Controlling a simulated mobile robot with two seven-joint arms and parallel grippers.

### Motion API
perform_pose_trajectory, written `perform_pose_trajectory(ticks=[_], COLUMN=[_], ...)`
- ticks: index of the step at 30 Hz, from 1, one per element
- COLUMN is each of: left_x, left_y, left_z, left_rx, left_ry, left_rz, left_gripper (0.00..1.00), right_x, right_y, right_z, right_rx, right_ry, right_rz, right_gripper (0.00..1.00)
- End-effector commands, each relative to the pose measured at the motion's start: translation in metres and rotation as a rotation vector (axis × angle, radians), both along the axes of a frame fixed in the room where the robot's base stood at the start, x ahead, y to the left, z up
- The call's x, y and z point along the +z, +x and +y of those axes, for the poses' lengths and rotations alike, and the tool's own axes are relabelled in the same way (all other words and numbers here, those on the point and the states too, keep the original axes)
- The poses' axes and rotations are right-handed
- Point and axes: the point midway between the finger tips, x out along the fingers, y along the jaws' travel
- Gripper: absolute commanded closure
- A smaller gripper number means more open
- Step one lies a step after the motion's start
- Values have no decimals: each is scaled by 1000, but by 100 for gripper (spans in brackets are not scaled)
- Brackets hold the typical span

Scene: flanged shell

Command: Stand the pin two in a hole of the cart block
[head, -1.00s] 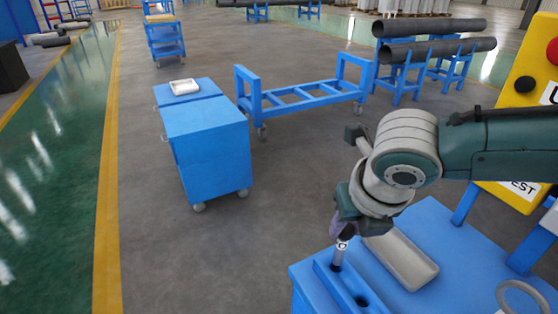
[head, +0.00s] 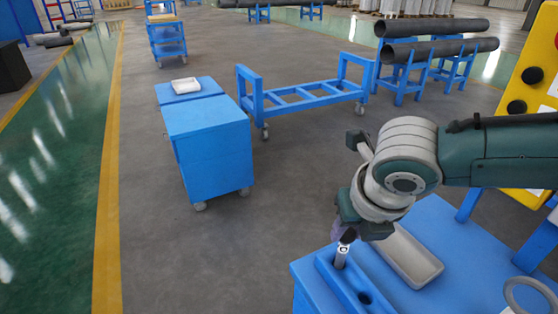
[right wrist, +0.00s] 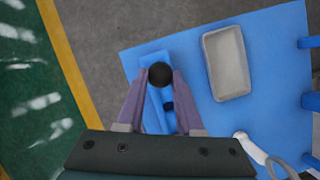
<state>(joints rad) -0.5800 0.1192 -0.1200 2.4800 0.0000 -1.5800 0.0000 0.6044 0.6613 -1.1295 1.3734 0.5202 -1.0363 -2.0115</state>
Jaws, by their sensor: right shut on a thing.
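My right gripper (head: 342,234) is shut on a silver pin with a dark ring near its top (head: 343,250). In the right wrist view, the dark round end of the pin (right wrist: 160,74) sits between the two purple fingers. The cart block (head: 341,285) is a long blue block on the blue cart. The pin's lower end is at the block's far end; I cannot tell how deep it is in a hole. A nearer hole (head: 364,298) in the block is empty, and it also shows in the right wrist view (right wrist: 168,106). My left gripper is out of view.
A pale tray (head: 412,262) lies on the cart top (head: 440,225) beside the block. A grey ring (head: 527,296) is at the right. A white object (right wrist: 250,147) lies near it in the right wrist view. A blue cabinet (head: 208,150) stands on the floor, apart.

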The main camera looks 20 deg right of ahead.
Motion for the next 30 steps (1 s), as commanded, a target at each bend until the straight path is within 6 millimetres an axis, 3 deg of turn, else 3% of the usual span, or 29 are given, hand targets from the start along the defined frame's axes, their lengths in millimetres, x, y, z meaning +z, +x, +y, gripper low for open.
perform_pose_trajectory(ticks=[20,21,30], left_x=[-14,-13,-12], left_y=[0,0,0], left_z=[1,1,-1], left_rx=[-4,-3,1], left_ry=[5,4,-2], left_rz=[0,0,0], left_gripper=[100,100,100], right_x=[-18,-16,-16], right_y=[0,0,0], right_z=[0,0,0], right_rx=[0,0,0], right_ry=[0,0,0], right_rz=[0,-1,0], right_gripper=[100,60,30])
